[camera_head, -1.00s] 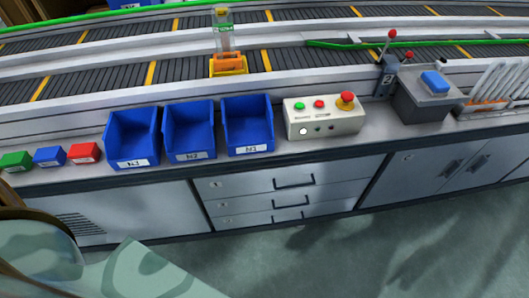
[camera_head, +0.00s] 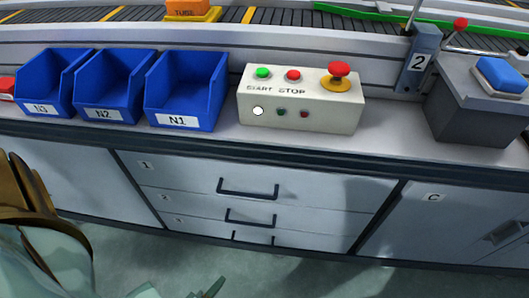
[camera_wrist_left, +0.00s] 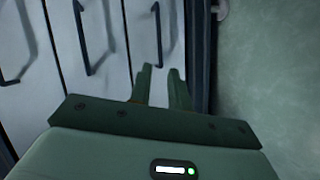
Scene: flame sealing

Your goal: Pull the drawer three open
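Drawer three (camera_head: 205,228) is the lowest of the three stacked grey drawers and looks closed. Its dark bar handle (camera_head: 253,237) shows only partly in the head view. In the left wrist view, where the drawers appear turned sideways, this handle (camera_wrist_left: 157,35) is the rightmost one, just beyond my fingertips. My left gripper (camera_wrist_left: 160,70) has its two green fingers apart with nothing between them. In the head view my left gripper (camera_head: 182,288) just enters at the bottom edge, below and left of the handle. My right gripper is not in view.
Drawer one (camera_head: 180,172) and drawer two (camera_head: 190,203) above look closed, with their own bar handles. Cabinet C (camera_head: 400,225) stands to the right. Blue bins (camera_head: 185,90) and the START/STOP box (camera_head: 300,98) sit on the counter. Open floor (camera_head: 330,280) lies in front.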

